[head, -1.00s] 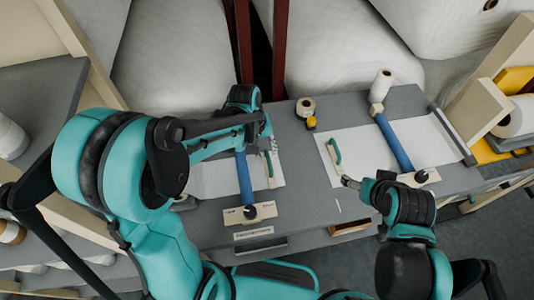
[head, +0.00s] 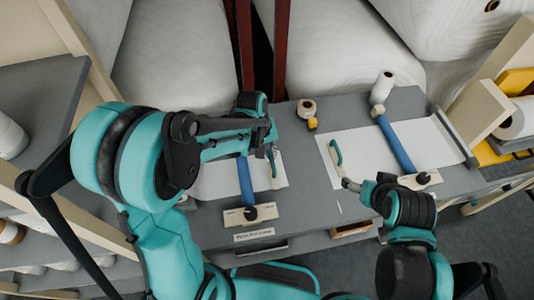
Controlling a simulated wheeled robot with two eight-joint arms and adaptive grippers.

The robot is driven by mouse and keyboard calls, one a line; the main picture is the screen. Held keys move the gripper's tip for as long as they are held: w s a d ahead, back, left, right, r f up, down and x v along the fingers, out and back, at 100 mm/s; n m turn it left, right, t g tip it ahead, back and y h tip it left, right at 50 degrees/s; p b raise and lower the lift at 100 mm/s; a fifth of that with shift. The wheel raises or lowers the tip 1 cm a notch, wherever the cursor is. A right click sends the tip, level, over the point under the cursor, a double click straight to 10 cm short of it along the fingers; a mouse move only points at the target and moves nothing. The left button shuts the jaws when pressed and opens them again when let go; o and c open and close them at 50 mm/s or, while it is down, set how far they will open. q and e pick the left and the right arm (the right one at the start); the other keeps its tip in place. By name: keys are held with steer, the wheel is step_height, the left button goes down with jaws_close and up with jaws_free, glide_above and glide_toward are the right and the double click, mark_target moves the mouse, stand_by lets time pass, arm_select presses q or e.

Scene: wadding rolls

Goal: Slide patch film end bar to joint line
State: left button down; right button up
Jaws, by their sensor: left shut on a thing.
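The left film sheet (head: 215,183) lies white and flat on the grey bench, under a blue roller (head: 245,180). A cream end bar (head: 275,178) stands at its right edge. My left gripper (head: 271,150) is at the upper part of this bar and shut on it; my wrist partly hides the contact. The right film sheet (head: 365,150) lies across a gap of bare bench. Its cream end bar with a green handle (head: 336,153) is at its left edge. My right gripper (head: 350,184) is near this bar's lower end; its fingers are too small to judge.
A second blue roller (head: 395,145) crosses the right sheet. A small tape roll (head: 306,108) and a yellow item (head: 312,124) sit at the back of the bench gap. A white roll (head: 382,86) stands at the back right. Large wadding rolls (head: 345,45) lie behind.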

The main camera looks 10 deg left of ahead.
arm_select(q)
steer(key=w+d, duration=0.1)
steer(key=d, duration=0.3)
steer(key=w+d, duration=0.2)
steer(key=d, duration=0.2)
steer(key=w+d+b, duration=0.1)
steer(key=w+d, duration=0.1)
steer(key=d, duration=0.2)
steer(key=shift+w+d, duration=0.1)
steer(key=shift+d, duration=0.25)
steer(key=shift+w+d, duration=0.2)
steer(key=shift+d, duration=0.15)
steer(key=c, duration=1.6)
jaws_free()
steer(key=shift+d, duration=0.1)
steer(key=shift+o, duration=0.2)
steer(key=shift+d, duration=0.1)
steer(key=shift+a+r, duration=0.2)
steer(key=shift+r, duration=0.2)
step_height(320, 180, up, 11)
steer(key=a, duration=0.2)
steer(key=shift+s, duration=0.4)
